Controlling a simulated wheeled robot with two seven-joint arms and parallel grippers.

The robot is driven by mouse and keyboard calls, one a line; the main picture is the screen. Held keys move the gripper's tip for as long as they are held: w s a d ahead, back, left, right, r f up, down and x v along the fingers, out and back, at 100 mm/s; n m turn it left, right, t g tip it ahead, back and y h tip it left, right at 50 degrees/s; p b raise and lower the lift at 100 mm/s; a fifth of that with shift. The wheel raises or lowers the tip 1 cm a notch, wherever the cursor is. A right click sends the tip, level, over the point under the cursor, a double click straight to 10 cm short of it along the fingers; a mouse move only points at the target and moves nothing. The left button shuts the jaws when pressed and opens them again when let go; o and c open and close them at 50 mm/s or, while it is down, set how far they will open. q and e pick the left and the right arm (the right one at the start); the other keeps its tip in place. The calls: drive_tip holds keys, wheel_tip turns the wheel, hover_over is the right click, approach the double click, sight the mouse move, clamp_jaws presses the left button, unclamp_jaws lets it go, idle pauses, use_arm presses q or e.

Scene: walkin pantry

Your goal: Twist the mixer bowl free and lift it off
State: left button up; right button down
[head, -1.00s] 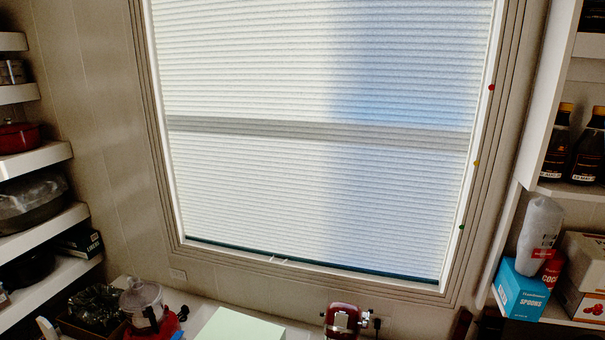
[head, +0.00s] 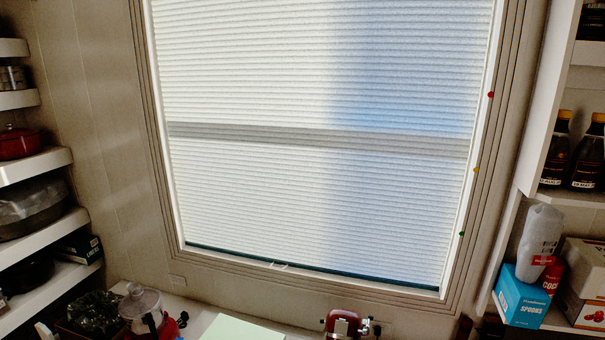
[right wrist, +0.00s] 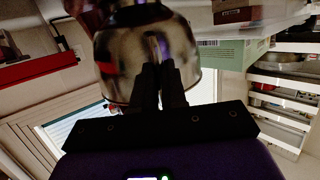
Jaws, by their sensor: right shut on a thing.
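The red stand mixer (head: 345,322) shows only its top at the bottom edge of the head view. In the right wrist view, the shiny metal mixer bowl (right wrist: 118,55) fills the upper middle, with part of the red mixer (right wrist: 78,5) at the top left. My right gripper (right wrist: 162,72) has its two black fingers close together at the bowl's side. It is shut on the bowl, but the exact part gripped is hard to make out. The bowl's seat on the mixer is not clear. My left gripper is in neither view.
A pale green box (head: 242,329) is left of the mixer on the counter. A clear-topped food processor (head: 142,305) stands further left. Shelves (head: 35,165) line the left wall. A blue spoons box (head: 521,295) sits on the right shelving. A large shaded window is behind.

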drive_tip(key=shift+w+r+p, duration=0.1)
drive_tip(key=shift+r+p, duration=0.45)
drive_tip(key=shift+r, duration=0.3)
drive_tip(key=shift+r, duration=0.2)
